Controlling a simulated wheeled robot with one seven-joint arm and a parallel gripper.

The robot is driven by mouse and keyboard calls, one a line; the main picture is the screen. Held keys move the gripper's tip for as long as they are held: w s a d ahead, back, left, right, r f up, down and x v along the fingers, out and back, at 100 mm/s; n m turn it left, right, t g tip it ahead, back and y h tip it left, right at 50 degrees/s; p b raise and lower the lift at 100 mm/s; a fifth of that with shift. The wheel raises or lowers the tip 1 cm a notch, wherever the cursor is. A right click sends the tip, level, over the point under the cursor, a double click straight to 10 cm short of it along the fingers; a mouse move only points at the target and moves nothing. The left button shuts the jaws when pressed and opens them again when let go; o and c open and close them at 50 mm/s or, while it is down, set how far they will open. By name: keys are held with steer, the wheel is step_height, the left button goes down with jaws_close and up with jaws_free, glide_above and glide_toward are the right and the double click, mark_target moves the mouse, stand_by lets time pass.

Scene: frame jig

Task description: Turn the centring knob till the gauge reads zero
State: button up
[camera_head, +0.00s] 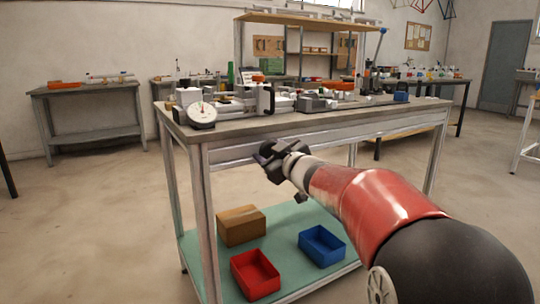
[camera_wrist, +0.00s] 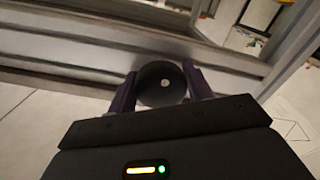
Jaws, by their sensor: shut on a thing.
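The dial gauge (camera_head: 202,114) has a round white face with a small red needle and stands at the left front corner of the workbench top. Its reading is too small to tell. My gripper (camera_head: 275,155) is at the bench's front edge, below the top. In the wrist view my gripper (camera_wrist: 160,88) has its two dark fingers on either side of a round black knob (camera_wrist: 161,84) with a pale centre dot, and is shut on it. In the head view the knob is hidden behind my gripper.
The workbench (camera_head: 330,118) carries jig parts along its top. Its lower shelf (camera_head: 288,232) holds a cardboard box (camera_head: 241,226), a red bin (camera_head: 255,275) and a blue bin (camera_head: 322,246). Another table (camera_head: 90,90) stands at the back left. The floor left of the bench is clear.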

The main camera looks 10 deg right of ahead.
steer(key=shift+n+b, duration=0.35)
steer(key=shift+n, duration=0.85)
steer(key=o, duration=1)
steer(key=shift+c, duration=0.2)
steer(key=v, duration=0.8)
